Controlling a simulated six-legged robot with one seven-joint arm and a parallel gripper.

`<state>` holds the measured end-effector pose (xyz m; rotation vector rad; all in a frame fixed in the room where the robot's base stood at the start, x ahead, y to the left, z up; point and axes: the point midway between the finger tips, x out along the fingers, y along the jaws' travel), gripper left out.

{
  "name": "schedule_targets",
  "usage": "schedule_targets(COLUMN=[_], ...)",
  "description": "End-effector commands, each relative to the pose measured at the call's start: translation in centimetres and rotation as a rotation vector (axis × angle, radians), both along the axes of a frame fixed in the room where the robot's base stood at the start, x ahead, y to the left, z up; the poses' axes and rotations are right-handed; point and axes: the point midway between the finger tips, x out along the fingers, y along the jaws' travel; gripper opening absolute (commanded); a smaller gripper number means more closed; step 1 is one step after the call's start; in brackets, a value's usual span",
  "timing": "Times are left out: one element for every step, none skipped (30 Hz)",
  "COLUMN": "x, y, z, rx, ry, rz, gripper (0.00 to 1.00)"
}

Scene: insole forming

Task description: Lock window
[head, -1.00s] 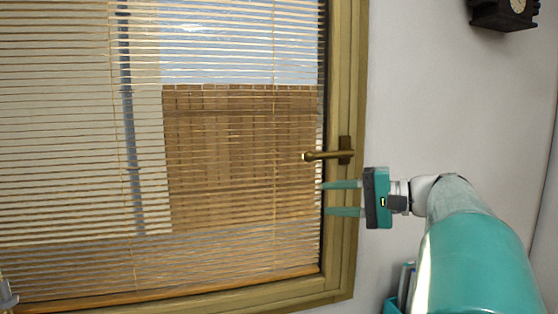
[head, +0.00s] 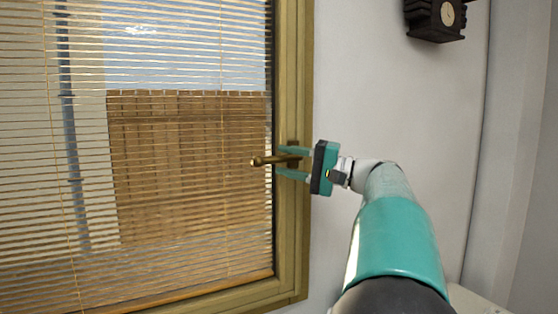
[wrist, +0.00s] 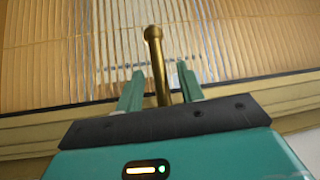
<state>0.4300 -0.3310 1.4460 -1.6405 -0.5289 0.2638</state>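The window (head: 292,230) has a wooden frame and slatted blinds in front of the glass. Its brass handle (head: 262,161) points left, about horizontal, from a dark plate on the right side of the frame. My gripper (head: 279,161) is open at the handle, with one teal finger above it and one below. In the wrist view the handle (wrist: 157,65) stands between the two spread fingers (wrist: 160,88), with gaps visible on both sides. The handle's base is hidden behind the gripper body.
Blinds (head: 170,60) cover the window to the left of the handle. A dark wall clock (head: 436,18) hangs at the upper right. The pale wall (head: 370,90) between the window and the clock is bare.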

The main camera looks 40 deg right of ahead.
Motion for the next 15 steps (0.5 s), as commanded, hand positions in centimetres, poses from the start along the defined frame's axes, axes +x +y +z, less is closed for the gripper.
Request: schedule_targets(x=[0.7, 1.0, 1.4, 1.6, 1.8, 2.0, 2.1, 2.2, 2.2, 2.2, 2.2, 2.2, 2.2, 2.2, 2.2], y=[0.4, 0.6, 0.8, 0.9, 1.0, 1.1, 1.2, 1.2, 1.2, 1.2, 1.2, 1.2, 1.2, 1.2, 1.2], z=[0.1, 0.2, 0.2, 0.2, 0.3, 0.3, 0.3, 0.3, 0.3, 0.3, 0.3, 0.3, 0.3, 0.3, 0.3], rx=[0.000, 0.000, 0.000, 0.000, 0.000, 0.000, 0.000, 0.000, 0.000, 0.000, 0.000, 0.000, 0.000, 0.000, 0.000], ry=[0.000, 0.000, 0.000, 0.000, 0.000, 0.000, 0.000, 0.000, 0.000, 0.000, 0.000, 0.001, 0.001, 0.001, 0.001], rz=[0.001, 0.001, 0.000, 0.000, 0.000, 0.000, 0.000, 0.000, 0.000, 0.000, 0.000, -0.001, -0.001, -0.001, -0.001], gripper=[0.38, 0.38, 0.38, 0.38, 0.38, 0.38, 0.38, 0.38, 0.38, 0.38, 0.38, 0.38, 0.38, 0.38, 0.38])
